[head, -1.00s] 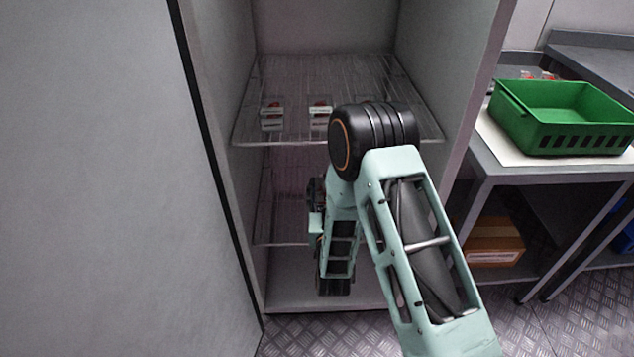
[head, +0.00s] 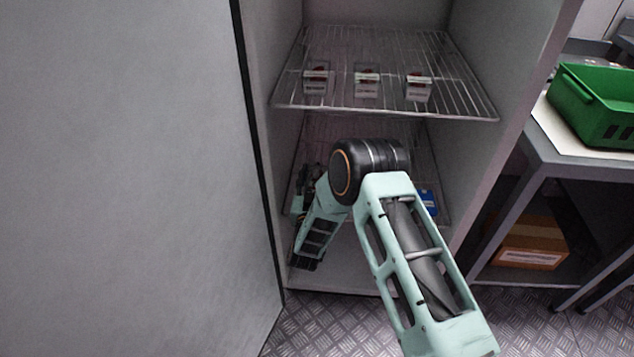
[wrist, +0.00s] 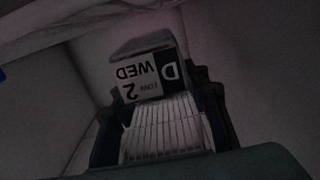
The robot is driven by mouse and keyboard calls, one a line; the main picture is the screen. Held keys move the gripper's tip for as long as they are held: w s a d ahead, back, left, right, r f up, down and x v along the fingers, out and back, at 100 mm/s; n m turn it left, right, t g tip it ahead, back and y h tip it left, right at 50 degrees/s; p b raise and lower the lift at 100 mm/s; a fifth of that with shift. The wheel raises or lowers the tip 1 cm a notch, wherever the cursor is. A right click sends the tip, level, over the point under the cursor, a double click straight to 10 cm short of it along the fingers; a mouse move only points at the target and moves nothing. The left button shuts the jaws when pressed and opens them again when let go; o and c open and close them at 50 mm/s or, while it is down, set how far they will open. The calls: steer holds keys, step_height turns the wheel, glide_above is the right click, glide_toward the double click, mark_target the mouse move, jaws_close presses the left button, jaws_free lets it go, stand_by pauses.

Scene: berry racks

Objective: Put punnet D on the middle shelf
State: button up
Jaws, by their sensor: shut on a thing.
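Punnet D (wrist: 145,78) shows in the wrist view, with a label reading D, WED and 2 that appears upside down. My gripper (wrist: 158,105) is shut on it, with dark fingers on both sides. In the head view my gripper (head: 308,182) is inside the cabinet, below the upper wire shelf (head: 385,108), at the left. The punnet cannot be made out there. A second wire shelf (head: 425,160) lies below the upper one, partly hidden by my arm. Wire bars show beyond the fingers in the wrist view; I cannot tell whether the punnet touches them.
Three labelled punnets (head: 367,84) stand in a row on the upper shelf. A blue item (head: 428,201) is low at the cabinet's right. The cabinet side walls are close. A green crate (head: 600,105) sits on a table to the right, above a cardboard box (head: 530,240).

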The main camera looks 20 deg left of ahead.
steer(key=shift+d+f, duration=0.1)
steer(key=shift+f, duration=0.95)
steer(key=shift+f, duration=0.1)
steer(key=shift+f+b, duration=0.15)
steer(key=shift+b, duration=0.25)
steer(key=o, duration=1.2)
steer(key=shift+r+p, duration=0.35)
steer(key=shift+p, duration=0.1)
steer(key=p+v, duration=0.3)
steer(key=v, duration=0.9)
steer(key=shift+f, duration=0.1)
